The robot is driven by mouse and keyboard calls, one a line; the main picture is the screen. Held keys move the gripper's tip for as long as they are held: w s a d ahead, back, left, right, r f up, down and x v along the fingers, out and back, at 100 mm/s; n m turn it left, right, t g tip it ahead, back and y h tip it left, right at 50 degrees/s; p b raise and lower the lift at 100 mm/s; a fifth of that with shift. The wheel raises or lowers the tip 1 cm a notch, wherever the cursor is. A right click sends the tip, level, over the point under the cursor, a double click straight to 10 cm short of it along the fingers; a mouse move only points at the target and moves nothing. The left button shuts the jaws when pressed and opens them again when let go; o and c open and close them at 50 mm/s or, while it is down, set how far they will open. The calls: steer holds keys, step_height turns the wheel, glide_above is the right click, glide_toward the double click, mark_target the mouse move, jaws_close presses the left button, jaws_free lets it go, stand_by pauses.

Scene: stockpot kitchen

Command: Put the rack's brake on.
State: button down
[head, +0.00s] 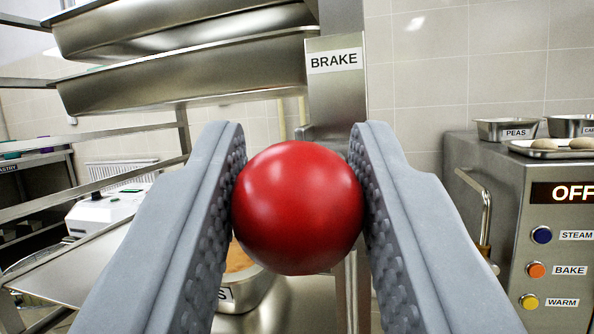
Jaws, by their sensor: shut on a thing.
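A glossy red ball-shaped knob (298,208) sits between the fingers of my gripper (300,207) in the middle of the head view. Both ridged grey fingers touch its sides, so my gripper is shut on it. Directly behind and above it is the rack's metal post (340,112) with a white label (334,60) reading BRAKE. The knob hides whatever lever or stem joins it to the post. The rack carries deep steel pans (190,75) at the upper left.
At the right stands a steel oven (465,155) with a display reading OFF (570,192) and STEAM, BAKE and WARM buttons. A PEAS pan (507,130) and a tray (552,150) stand on it. Below the knob is a partly hidden round pot (250,292).

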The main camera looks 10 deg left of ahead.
steer(key=shift+f+t, duration=0.4)
steer(key=shift+f, duration=0.7)
steer(key=shift+w+d+f, duration=0.1)
steer(key=shift+w+f, duration=0.15)
steer(key=shift+f, duration=0.5)
steer(key=shift+w+f, duration=0.25)
steer(key=shift+f, duration=0.45)
steer(key=c, duration=1.1)
jaws_free()
steer(key=shift+w, duration=0.1)
steer(key=v, duration=1.7)
steer(key=shift+s, duration=0.2)
